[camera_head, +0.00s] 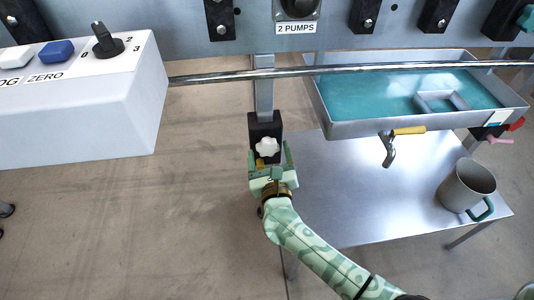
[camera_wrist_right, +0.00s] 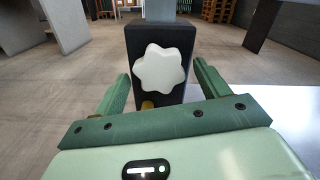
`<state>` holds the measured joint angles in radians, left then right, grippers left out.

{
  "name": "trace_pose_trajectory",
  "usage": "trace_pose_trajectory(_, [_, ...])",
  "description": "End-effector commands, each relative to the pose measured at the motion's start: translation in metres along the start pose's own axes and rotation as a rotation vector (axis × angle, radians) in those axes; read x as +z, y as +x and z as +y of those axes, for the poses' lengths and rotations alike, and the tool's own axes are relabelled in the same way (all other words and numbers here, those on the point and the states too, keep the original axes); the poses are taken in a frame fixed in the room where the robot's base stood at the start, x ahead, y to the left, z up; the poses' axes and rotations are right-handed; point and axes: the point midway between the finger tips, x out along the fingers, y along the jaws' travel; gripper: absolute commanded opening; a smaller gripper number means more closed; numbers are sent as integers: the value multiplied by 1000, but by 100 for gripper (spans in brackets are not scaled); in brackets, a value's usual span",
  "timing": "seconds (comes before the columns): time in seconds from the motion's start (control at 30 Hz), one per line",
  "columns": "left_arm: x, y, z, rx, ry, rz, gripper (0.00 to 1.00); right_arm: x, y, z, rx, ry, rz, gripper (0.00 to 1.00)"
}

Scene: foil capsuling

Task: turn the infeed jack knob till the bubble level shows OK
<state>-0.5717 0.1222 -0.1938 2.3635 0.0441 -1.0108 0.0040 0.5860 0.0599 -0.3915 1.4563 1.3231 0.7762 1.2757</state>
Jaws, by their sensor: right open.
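The white lobed jack knob (camera_head: 267,147) sits on the front of a black block (camera_head: 257,128) at the foot of a metal post. In the right wrist view the knob (camera_wrist_right: 160,68) faces me, near the middle, on its black block (camera_wrist_right: 191,41). My right gripper (camera_head: 269,153) is open, with one green finger on either side of the knob. In the wrist view its fingers (camera_wrist_right: 161,72) stand left and right of the knob, with gaps. A small brass part (camera_wrist_right: 147,105) shows below the knob. I cannot make out a bubble level. My left gripper is not in view.
A steel table (camera_head: 345,200) stands to the right with a grey mug (camera_head: 466,186) on it. A tray of teal liquid (camera_head: 385,92) with a yellow-handled tap (camera_head: 408,131) is above it. A metal rail (camera_head: 220,77) crosses above. A white control box (camera_head: 90,110) is at left.

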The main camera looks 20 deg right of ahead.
Motion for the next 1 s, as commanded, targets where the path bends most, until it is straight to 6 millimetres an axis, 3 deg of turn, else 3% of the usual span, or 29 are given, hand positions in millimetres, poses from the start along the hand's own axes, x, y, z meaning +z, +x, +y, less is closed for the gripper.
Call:
trace_pose_trajectory(0.37, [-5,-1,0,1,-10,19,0,1,6,0,-1,1,0,72])
trace_pose_trajectory(0.5, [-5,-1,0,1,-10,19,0,1,6,0,-1,1,0,33])
trace_pose_trajectory(0.53, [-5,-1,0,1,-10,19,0,0,6,0,0,1,0,30])
trace_pose_trajectory(1.0, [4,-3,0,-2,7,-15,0,3,6,-1,0,-93,0,30])
